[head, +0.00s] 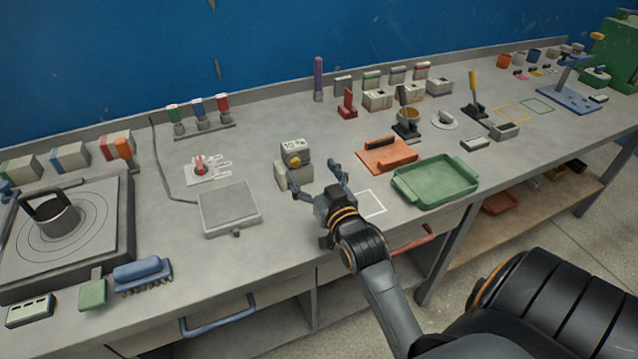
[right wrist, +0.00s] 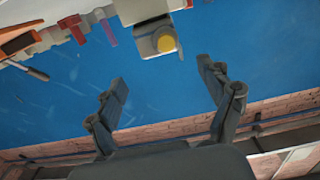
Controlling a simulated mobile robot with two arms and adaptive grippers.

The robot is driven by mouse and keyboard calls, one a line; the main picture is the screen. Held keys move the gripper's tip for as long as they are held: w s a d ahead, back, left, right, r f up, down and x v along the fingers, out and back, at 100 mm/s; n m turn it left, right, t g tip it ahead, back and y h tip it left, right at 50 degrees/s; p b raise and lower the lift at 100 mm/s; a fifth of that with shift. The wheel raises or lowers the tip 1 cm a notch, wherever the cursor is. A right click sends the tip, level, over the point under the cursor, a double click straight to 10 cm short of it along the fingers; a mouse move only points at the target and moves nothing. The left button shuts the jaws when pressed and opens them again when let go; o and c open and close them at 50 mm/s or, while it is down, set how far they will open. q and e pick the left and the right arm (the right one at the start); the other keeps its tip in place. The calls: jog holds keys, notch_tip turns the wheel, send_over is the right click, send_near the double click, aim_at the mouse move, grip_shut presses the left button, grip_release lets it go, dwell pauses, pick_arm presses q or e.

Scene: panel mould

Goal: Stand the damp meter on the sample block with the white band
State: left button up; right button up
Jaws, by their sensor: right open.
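The damp meter (head: 293,150) appears to be the small pale device with a dark percent display and a round yellow button. It sits on top of a pale block (head: 298,178) near the middle of the bench; I cannot tell that block's band colour. In the right wrist view the meter (right wrist: 157,36) is at the top, beyond the fingertips. My right gripper (head: 319,170) is open and empty, just right of the meter and apart from it. My left gripper is not in view.
A white-outlined square (head: 371,203) lies right of my gripper, beside a green tray (head: 438,181) and an orange board (head: 386,155). A grey scale plate (head: 229,206) is left of the meter. Several small boxes (head: 377,100) line the back.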

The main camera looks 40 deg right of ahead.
jog(key=v, duration=0.4)
jog(key=shift+f, duration=0.1)
dwell(0.5)
